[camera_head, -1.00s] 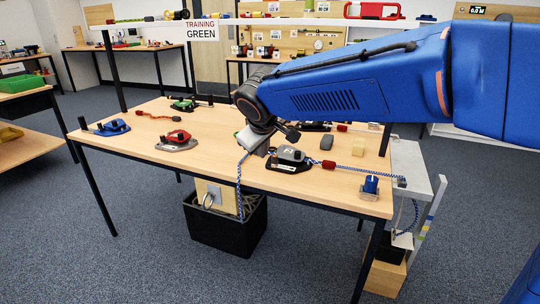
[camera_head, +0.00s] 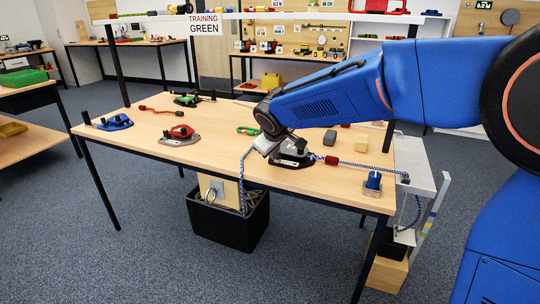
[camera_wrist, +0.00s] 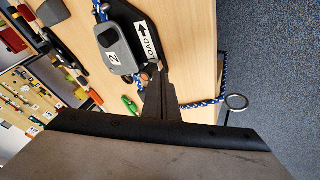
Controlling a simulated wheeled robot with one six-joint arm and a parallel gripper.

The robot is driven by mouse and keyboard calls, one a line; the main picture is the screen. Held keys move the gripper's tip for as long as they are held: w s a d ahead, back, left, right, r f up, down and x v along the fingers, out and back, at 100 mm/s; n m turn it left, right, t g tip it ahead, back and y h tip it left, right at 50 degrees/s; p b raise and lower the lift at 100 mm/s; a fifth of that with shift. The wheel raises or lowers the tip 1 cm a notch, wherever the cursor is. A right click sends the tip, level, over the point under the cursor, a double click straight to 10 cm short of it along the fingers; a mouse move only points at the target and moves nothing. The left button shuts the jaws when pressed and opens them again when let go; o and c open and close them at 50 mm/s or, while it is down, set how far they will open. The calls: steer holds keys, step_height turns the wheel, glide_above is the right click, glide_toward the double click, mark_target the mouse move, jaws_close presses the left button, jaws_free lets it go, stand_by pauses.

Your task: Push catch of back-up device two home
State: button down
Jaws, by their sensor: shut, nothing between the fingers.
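Back-up device two (camera_head: 292,158) sits on the table near the front edge, and it is partly hidden behind my wrist. In the wrist view it is a grey body (camera_wrist: 119,50) marked 2 on a black base plate with a white LOAD arrow label. A blue-and-white rope runs through it. My gripper (camera_head: 266,150) is at the device's left end. In the wrist view my fingertips (camera_wrist: 155,72) are together, with nothing between them, right at the device's lower end by a small metal part. I cannot tell whether they touch it, and the catch is not clearly distinguishable.
The rope hangs over the front edge into a black crate (camera_head: 228,222). A red device (camera_head: 180,134), a blue device (camera_head: 115,122) and a green carabiner (camera_head: 248,130) lie left of my gripper.

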stand_by(0.3)
steer(key=shift+w+d, duration=0.35)
steer(key=shift+w, duration=0.4)
steer(key=shift+w+d+r, duration=0.1)
steer(key=shift+w, duration=0.25)
